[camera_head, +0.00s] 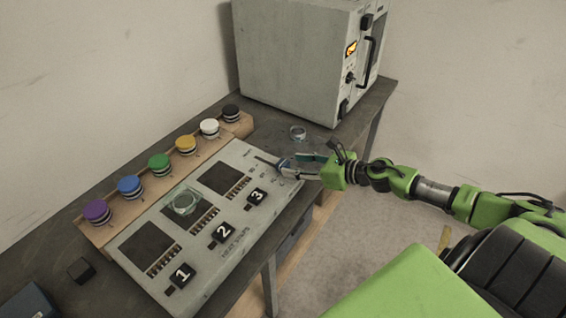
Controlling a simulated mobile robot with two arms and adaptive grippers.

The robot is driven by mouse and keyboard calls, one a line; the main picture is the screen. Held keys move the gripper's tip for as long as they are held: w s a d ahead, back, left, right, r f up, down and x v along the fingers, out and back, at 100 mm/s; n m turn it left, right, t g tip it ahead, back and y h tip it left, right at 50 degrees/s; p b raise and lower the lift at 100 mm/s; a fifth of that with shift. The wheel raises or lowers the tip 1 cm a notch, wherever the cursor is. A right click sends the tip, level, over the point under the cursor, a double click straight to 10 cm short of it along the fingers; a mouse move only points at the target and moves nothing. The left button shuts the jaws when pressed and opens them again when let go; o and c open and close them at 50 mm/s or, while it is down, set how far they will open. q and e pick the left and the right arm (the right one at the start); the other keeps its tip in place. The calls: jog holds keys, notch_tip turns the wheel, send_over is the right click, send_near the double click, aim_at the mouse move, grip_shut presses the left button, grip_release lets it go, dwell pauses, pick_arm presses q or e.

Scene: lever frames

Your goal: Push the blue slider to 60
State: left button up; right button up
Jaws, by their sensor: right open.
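A light grey panel marked HEAT STEPS (215,262) lies on the dark table. It has three dark square windows with small slots beside them and black tags numbered 1, 2 and 3. A short dark slot (266,162) shows at its far right end, with marks too small to read. My left gripper is not in view.
A wooden rack (97,233) behind the panel holds several round-capped items, including a blue one (130,186). A clear round piece (186,203) sits on the middle window. A grey oven-like box (295,60) stands at the back. A small ring (298,132) lies before it.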

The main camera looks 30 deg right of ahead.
aim_at(285, 164)
jog(key=shift+p+x, duration=0.6)
jog(key=shift+x, duration=2.2)
jog(key=shift+s, duration=0.1)
jog(key=shift+c, duration=0.4)
grip_shut()
